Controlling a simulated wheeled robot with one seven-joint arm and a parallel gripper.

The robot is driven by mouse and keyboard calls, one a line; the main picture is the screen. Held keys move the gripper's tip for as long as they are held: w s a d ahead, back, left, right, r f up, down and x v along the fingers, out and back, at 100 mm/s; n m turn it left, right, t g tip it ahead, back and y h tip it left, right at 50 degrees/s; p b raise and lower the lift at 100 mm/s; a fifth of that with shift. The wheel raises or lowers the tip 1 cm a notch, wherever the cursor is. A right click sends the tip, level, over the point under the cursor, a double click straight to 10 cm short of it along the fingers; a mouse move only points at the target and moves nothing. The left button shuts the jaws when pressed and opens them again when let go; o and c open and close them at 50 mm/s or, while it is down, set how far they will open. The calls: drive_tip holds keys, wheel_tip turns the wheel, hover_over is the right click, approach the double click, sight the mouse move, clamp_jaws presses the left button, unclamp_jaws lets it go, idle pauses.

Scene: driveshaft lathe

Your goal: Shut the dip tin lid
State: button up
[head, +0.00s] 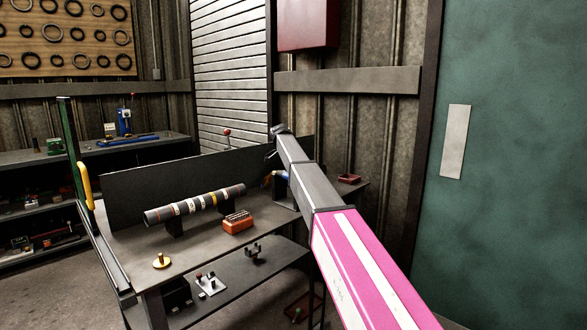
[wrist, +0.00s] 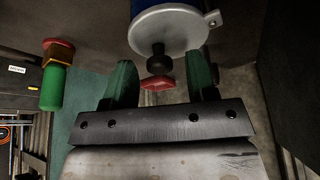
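In the wrist view, a round light-grey lid (wrist: 185,30) with a black knob (wrist: 157,50) shows against a blue tin body (wrist: 136,9). A small tab with a hole sits at the lid's right edge. I cannot tell how far the lid stands open. My gripper (wrist: 161,80) has two green fingers spread apart, just short of the knob, with nothing held between them.
A banded shaft (head: 195,204) rests on supports on the workbench (head: 195,255), with an orange block (head: 238,223) and a brass piece (head: 161,261) in front. A red tray (head: 349,179) lies right of my arm.

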drive_tip(key=v, duration=1)
drive_tip(key=shift+a+r, duration=0.15)
drive_tip(key=shift+r, duration=0.25)
drive_tip(key=shift+s, duration=0.15)
